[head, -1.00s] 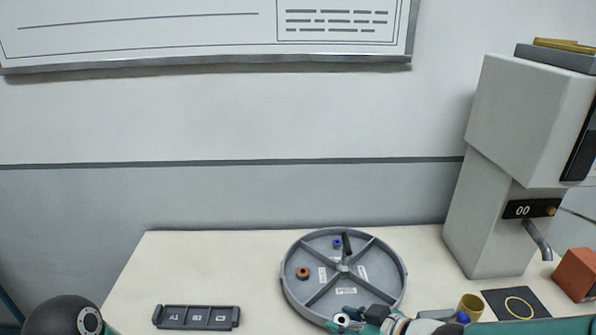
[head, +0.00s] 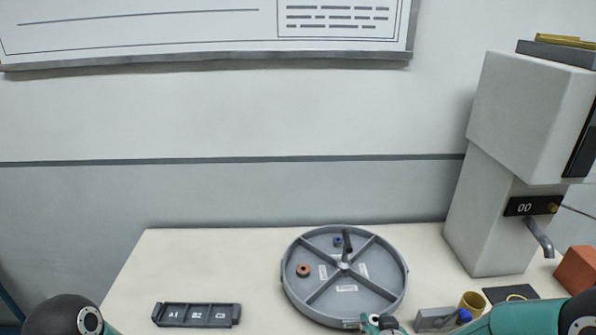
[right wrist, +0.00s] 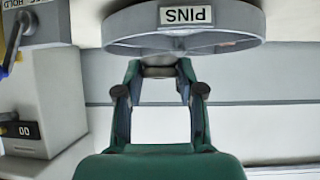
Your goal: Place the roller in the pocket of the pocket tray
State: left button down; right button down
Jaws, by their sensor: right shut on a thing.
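A dark pocket tray (head: 184,323) with several labelled sections lies at the front left of the table in the head view. My right gripper (head: 372,323) shows at the bottom edge, by the front rim of a round divided tray. In the right wrist view my right gripper (right wrist: 160,74) is shut on a small grey-brown piece (right wrist: 160,72), which I take to be the roller; it is mostly hidden between the fingertips. It is in front of the round tray's wall and its PINS label. My left gripper is out of view.
The round grey tray (head: 401,262) holds an orange-brown ring (head: 303,270) and a small blue part (head: 338,242). The table between the two trays is clear.

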aim_at(196, 315)
jog(key=z, duration=0.05)
jog(key=k, duration=0.5)
jog(key=u, duration=0.65)
jog(key=i, duration=1.05)
jog(key=u, duration=0.05)
